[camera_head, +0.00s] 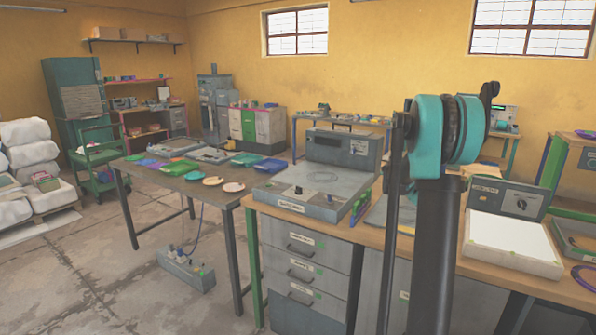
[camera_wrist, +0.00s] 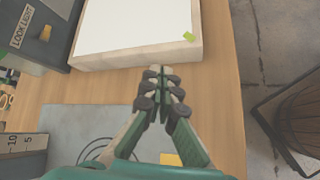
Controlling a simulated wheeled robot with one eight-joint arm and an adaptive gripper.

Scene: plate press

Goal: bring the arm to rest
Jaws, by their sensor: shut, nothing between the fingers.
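My gripper (camera_wrist: 160,72) shows in the wrist view with its green fingers together, shut and empty. It is over the wooden bench top (camera_wrist: 222,107), with its tips close in the picture to the near edge of a white-topped panel (camera_wrist: 135,27). I cannot tell its exact height above the bench. In the head view, my raised arm stands at right of centre and the gripper is not seen.
The white-topped panel also shows in the head view (camera_head: 510,240), at the right of the bench. A grey press unit (camera_head: 315,190) stands on the bench left of my arm. A darker table (camera_head: 165,188) with plates is farther left. Open floor (camera_head: 75,275) lies at the lower left.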

